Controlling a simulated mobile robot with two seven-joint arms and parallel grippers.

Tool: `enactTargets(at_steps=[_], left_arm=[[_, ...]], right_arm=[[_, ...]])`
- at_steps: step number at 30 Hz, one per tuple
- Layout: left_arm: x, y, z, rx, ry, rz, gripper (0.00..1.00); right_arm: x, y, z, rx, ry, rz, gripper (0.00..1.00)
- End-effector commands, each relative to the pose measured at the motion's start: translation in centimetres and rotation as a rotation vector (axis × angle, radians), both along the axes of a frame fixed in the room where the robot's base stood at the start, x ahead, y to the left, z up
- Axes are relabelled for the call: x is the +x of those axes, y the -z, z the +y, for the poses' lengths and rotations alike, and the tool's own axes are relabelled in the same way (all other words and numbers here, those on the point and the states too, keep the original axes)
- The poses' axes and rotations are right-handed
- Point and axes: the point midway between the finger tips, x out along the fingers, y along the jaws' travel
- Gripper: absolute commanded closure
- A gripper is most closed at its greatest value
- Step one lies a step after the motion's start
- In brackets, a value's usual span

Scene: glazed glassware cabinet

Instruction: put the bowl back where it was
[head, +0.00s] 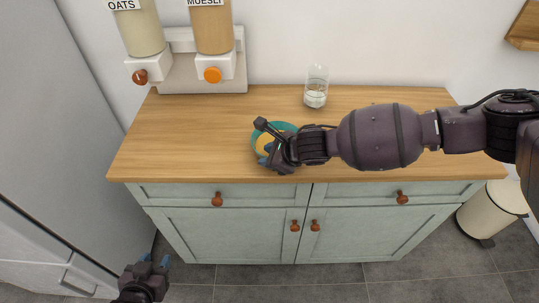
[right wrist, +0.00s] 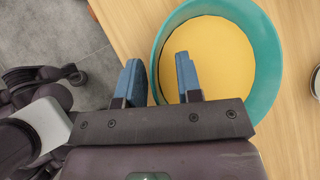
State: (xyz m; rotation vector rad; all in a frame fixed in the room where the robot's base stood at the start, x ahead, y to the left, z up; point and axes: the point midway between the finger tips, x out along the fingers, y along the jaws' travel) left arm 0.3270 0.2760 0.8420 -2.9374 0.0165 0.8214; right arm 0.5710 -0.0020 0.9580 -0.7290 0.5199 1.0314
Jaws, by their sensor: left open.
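The bowl (head: 285,126) is teal with a yellow inside and stands upright on the wooden counter near its front edge. It also shows in the right wrist view (right wrist: 266,60). My right gripper (head: 266,150) is at the bowl's near side and hides part of it in the head view. In the right wrist view its blue fingers (right wrist: 160,78) are apart, one outside the bowl and one over its inside, with the rim between them. I see a gap beside the rim. My left gripper (head: 154,262) is open and empty, low in front of the cabinet.
A glass with whitish contents (head: 316,92) stands behind the bowl. The oats dispenser (head: 143,35) and muesli dispenser (head: 212,32) stand at the back left. The wooden counter (head: 180,135) is clear on the left. A cream bin (head: 490,212) stands on the floor at right.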

Motion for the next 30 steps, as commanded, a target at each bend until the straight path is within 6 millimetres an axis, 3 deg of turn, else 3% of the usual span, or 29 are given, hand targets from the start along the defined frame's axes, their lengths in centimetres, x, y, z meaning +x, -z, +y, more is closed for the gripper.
enactTargets(at_steps=[11, 30], left_arm=[[0.0, 0.0, 0.0, 0.000, 0.000, 0.000, 0.57], [-0.1, -0.1, 0.0, 0.000, 0.000, 0.002, 0.57]], right_arm=[[-0.3, -0.8, -0.6, -0.001, -0.001, -0.001, 0.67], [-4.6, -7.8, -6.4, -0.001, -0.001, -0.002, 0.67]])
